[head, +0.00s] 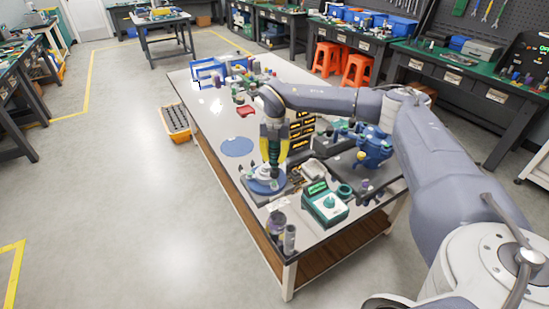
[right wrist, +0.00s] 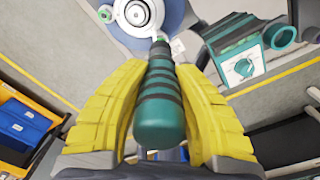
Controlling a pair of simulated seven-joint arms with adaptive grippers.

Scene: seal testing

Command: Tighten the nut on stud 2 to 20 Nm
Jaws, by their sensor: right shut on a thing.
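My right gripper (head: 272,146) has yellow fingers and is shut on a green tool handle with dark bands. The handle (right wrist: 158,105) lies between both fingers in the right wrist view, its far end pointing at a white round flange (right wrist: 138,14). In the head view the tool stands roughly upright over the flange, which sits on a blue round base (head: 265,186) near the table's front left. I cannot tell whether the tool's tip touches a nut. The studs, their numbers and the nuts are too small or hidden. My left gripper is not in view.
A green meter with a dial (head: 325,204) stands right of the flange; grey cylinders (head: 289,238) stand at the front corner. A blue pump-like body (head: 373,148) and dark drawers (head: 301,128) are close behind. A flat blue disc (head: 237,147) lies on clear tabletop at left.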

